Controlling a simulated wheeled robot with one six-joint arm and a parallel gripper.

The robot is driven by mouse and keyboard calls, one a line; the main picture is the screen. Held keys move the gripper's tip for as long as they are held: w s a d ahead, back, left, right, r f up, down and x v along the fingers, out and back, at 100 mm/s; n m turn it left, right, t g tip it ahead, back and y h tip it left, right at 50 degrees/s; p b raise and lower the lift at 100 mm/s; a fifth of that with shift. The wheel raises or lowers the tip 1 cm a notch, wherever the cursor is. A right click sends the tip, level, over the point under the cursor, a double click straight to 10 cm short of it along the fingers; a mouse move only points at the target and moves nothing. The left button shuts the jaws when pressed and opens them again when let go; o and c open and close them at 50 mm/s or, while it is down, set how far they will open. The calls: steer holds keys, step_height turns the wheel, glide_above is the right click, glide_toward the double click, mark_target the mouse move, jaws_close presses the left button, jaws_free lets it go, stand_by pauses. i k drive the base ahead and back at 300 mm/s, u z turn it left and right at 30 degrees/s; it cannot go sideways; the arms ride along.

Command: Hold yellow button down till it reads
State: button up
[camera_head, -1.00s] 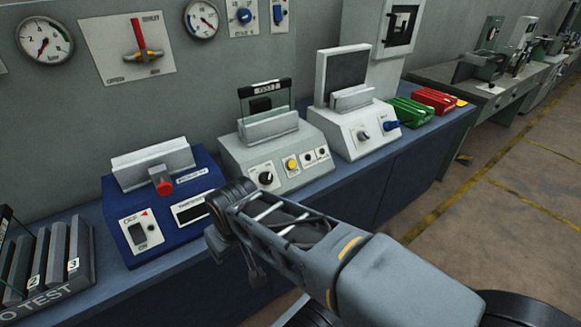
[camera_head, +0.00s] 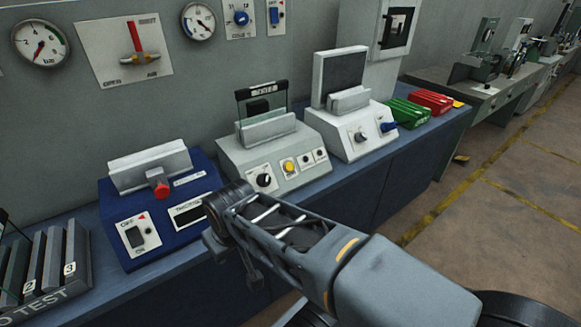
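The yellow button (camera_head: 289,166) is on the sloped front of the middle grey device (camera_head: 240,158), between a black knob (camera_head: 264,180) and two small round dark controls. A clear plate with a dark label strip (camera_head: 262,90) stands upright in the holder on top of this device; its characters are too small to read. My arm reaches in from the lower right. Its end is in front of the bench, below and left of the button and apart from it. My gripper (camera_head: 252,276) shows only as a small dark shape hanging there; its fingers cannot be made out.
A blue device (camera_head: 150,245) with a red knob stands left, and a white device (camera_head: 350,145) right. Green (camera_head: 408,112) and red (camera_head: 434,101) blocks lie farther right. A rack (camera_head: 50,270) of grey plates is at lower left. Open floor lies right.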

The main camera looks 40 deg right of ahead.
mark_target(289, 166)
steer(key=k, duration=0.5)
steer(key=u, duration=0.3)
steer(key=i, duration=0.65)
steer(key=z, duration=1.4)
